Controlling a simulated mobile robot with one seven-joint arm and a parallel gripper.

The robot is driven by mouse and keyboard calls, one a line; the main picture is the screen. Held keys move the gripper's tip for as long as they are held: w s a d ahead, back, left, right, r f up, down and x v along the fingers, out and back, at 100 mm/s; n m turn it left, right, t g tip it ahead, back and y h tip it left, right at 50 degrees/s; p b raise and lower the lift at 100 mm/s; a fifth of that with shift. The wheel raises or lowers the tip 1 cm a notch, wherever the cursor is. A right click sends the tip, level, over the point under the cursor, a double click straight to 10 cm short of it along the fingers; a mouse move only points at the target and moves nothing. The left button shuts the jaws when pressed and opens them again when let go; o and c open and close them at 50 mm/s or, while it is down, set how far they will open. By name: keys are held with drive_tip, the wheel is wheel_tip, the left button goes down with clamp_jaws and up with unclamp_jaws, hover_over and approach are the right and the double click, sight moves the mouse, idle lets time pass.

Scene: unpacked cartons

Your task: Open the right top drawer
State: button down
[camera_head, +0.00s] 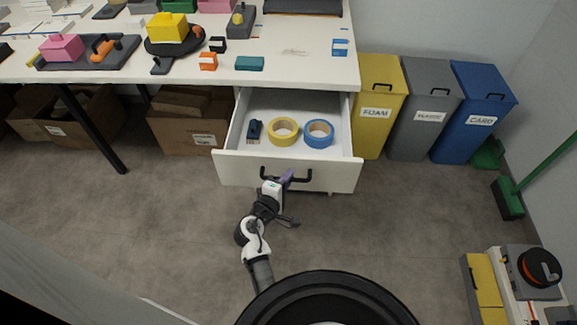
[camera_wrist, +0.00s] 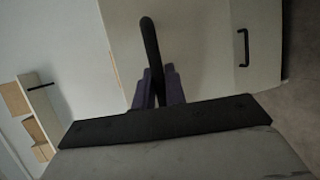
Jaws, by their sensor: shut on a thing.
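The right top drawer (camera_head: 235,170) is white and stands pulled out from under the table's right end, with its inside open to view. A roll of yellow tape (camera_head: 283,131), a roll of blue tape (camera_head: 319,133) and a small dark blue item (camera_head: 254,131) lie in it. My gripper (camera_head: 287,178) is at the drawer front, shut on its black bar handle (camera_head: 303,179). In the wrist view the handle (camera_wrist: 149,40) rises between the purple fingers of my gripper (camera_wrist: 160,88).
Yellow (camera_head: 378,110), grey (camera_head: 424,115) and blue (camera_head: 474,118) bins stand right of the drawer. A green broom (camera_head: 509,198) leans at the far right. Cartons (camera_head: 188,135) sit under the table (camera_head: 300,70). The floor (camera_head: 400,225) before the bins is clear.

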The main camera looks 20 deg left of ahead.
drive_tip(key=shift+s+d, duration=0.2)
drive_tip(key=shift+s, duration=0.45)
drive_tip(key=c, duration=1.7)
unclamp_jaws()
drive_tip(key=shift+c, duration=0.2)
drive_tip(key=shift+s, duration=0.15)
